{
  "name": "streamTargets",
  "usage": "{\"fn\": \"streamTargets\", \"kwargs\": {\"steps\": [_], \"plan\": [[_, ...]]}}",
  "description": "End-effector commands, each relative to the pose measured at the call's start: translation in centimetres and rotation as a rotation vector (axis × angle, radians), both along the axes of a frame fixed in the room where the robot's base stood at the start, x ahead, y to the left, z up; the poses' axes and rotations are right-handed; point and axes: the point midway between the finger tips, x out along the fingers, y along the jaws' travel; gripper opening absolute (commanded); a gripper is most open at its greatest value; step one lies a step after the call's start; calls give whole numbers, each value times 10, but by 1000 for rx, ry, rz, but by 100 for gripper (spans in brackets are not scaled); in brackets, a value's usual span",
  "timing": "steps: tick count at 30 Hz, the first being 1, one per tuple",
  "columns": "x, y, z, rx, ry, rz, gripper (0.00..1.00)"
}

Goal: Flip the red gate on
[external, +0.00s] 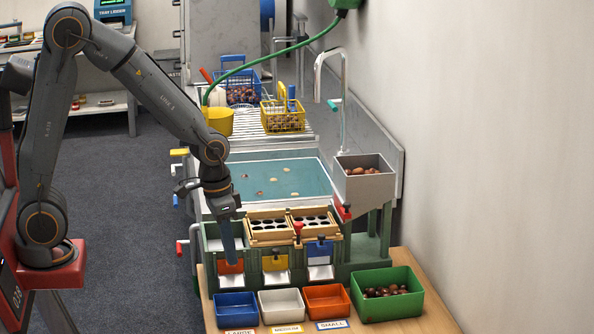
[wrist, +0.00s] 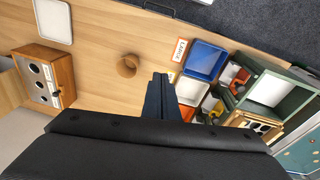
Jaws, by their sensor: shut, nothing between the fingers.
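The sorting stand has a row of gates at its front: an orange-red gate (external: 231,267) at the left, a yellow gate (external: 274,263) and a blue gate (external: 319,249). In the wrist view the orange-red gate (wrist: 241,80) shows at the right. A separate red piece (external: 343,212) sits below the grey hopper (external: 364,180). My gripper (external: 229,260) points down, its blue fingers shut and empty, overlapping the left gate in the external view. In the wrist view my gripper (wrist: 159,78) is over the wooden table, left of the blue bin. I cannot tell contact with the gate.
A blue bin (external: 236,309), a white bin (external: 281,306) and an orange bin (external: 327,300) stand before the gates. A green bin (external: 388,277) of chestnuts is at right. The wrist view shows a brown ring (wrist: 127,66) and a wooden box (wrist: 47,78) with holes.

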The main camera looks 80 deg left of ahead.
Motion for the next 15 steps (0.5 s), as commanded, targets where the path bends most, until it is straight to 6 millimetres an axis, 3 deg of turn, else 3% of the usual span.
{"fn": "streamTargets", "kwargs": {"steps": [1, 6, 12, 15], "plan": [[27, 18, 5, -20, -16, 38, 0], [100, 77, 31, -94, -79, 122, 0], [170, 160, 66, -177, -181, 193, 0], [194, 201, 84, -210, -239, 215, 0]]}}
